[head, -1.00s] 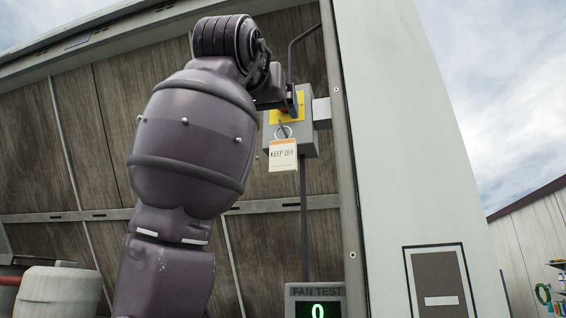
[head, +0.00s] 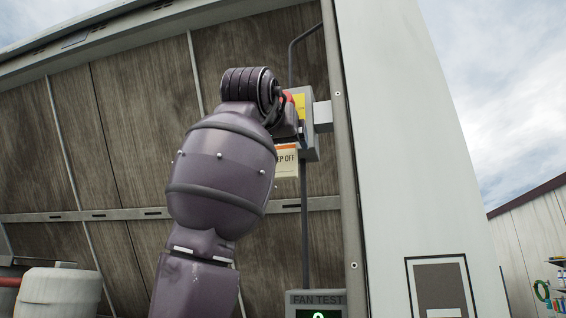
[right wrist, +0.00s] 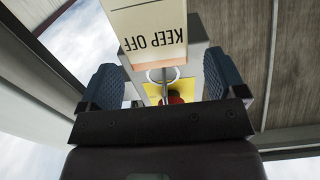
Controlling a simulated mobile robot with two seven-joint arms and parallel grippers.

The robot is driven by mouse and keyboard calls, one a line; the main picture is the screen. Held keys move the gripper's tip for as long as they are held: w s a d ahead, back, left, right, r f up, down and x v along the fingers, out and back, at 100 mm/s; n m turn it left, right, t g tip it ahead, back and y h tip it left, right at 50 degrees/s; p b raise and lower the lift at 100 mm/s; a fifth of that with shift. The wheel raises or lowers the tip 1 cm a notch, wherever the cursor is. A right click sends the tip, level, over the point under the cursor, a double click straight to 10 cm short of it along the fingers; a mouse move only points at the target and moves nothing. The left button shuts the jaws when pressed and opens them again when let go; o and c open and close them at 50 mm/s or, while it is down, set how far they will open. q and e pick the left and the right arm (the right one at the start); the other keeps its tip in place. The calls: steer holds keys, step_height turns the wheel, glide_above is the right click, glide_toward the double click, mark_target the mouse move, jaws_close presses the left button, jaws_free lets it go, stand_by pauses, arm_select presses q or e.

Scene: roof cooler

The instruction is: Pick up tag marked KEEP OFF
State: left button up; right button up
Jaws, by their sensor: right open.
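The KEEP OFF tag (head: 287,162) is a cream card with an orange top edge. It hangs below the grey switch box (head: 312,150) in the head view, partly hidden by my right arm. In the right wrist view the tag (right wrist: 150,32) appears upside down, with its ring (right wrist: 162,75) around a metal shackle. My right gripper (right wrist: 162,88) is open, with its two blue ridged fingers apart on either side of the ring. I cannot tell whether they touch anything. My left gripper is not in view.
A yellow plate and a red part (right wrist: 176,98) are on the box behind the ring. A pale panel (head: 400,150) stands right of the box. A FAN TEST display (head: 316,301) is below.

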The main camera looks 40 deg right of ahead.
steer(key=x, duration=0.2)
steer(key=shift+w+d, duration=0.25)
steer(key=shift+d, duration=0.1)
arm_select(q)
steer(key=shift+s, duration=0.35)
arm_select(e)
steer(key=shift+a, duration=0.15)
steer(key=c, duration=1)
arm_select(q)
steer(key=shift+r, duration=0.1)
arm_select(e)
steer(key=shift+r, duration=0.1)
